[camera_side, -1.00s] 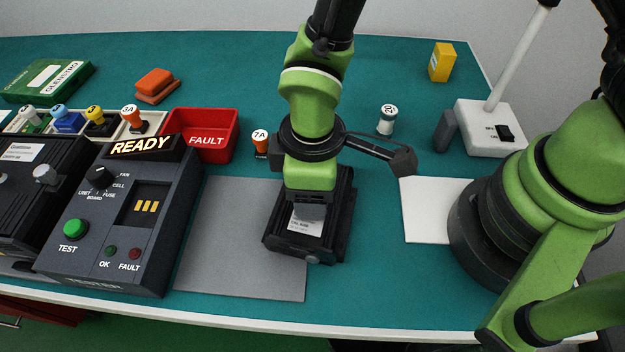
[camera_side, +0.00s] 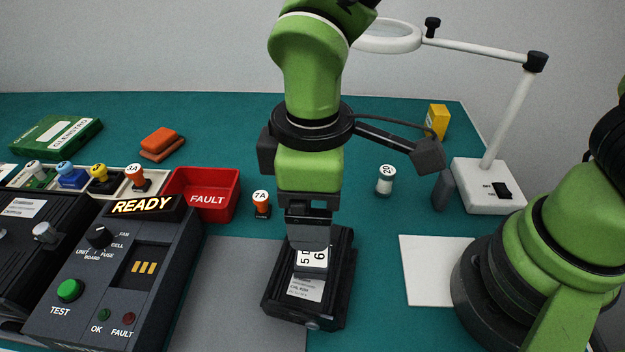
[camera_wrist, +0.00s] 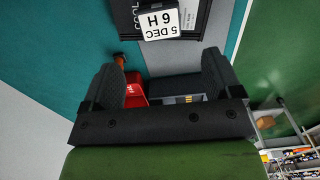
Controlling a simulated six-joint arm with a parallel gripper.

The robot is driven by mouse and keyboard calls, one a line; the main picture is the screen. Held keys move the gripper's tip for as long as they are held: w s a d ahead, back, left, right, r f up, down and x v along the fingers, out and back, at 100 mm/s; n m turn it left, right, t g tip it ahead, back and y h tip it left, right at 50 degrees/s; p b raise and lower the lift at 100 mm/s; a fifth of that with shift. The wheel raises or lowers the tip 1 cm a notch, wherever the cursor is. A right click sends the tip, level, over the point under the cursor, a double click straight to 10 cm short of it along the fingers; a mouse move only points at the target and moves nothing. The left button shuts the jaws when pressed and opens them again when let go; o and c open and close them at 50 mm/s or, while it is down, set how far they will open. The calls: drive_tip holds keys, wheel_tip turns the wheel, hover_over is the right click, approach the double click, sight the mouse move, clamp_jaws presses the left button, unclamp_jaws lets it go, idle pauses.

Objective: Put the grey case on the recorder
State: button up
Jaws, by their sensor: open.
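A black box-shaped unit, seemingly the recorder (camera_side: 338,290), stands on the bench at the right edge of a grey mat. The marked top (camera_wrist: 159,21) and part of the recorder (camera_wrist: 200,12) also show in the wrist view. My gripper (camera_side: 308,243) is above the block, pointing down. In the wrist view my gripper (camera_wrist: 163,65) is open, with nothing between its fingers. The gripper hides the block's far part.
The tester (camera_side: 120,270) showing READY and the red FAULT bin (camera_side: 205,205) are left. A white-topped piece (camera_side: 385,180), lamp base (camera_side: 488,187) and white pad (camera_side: 430,270) are right. The grey mat (camera_side: 235,290) is clear.

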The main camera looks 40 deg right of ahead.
drive_tip(key=d+r+m+t+y, duration=0.25)
drive_tip(key=d+r+m, duration=0.35)
drive_tip(key=d+r, duration=0.45)
drive_tip(key=s+d+r+m+t, duration=0.4)
drive_tip(key=s+d+r+m, duration=0.1)
drive_tip(key=s+m, duration=0.2)
drive_tip(key=shift+s+d+r+t, duration=0.3)
drive_tip(key=shift+s+r+t, duration=0.05)
drive_tip(key=shift+s+r, duration=0.1)
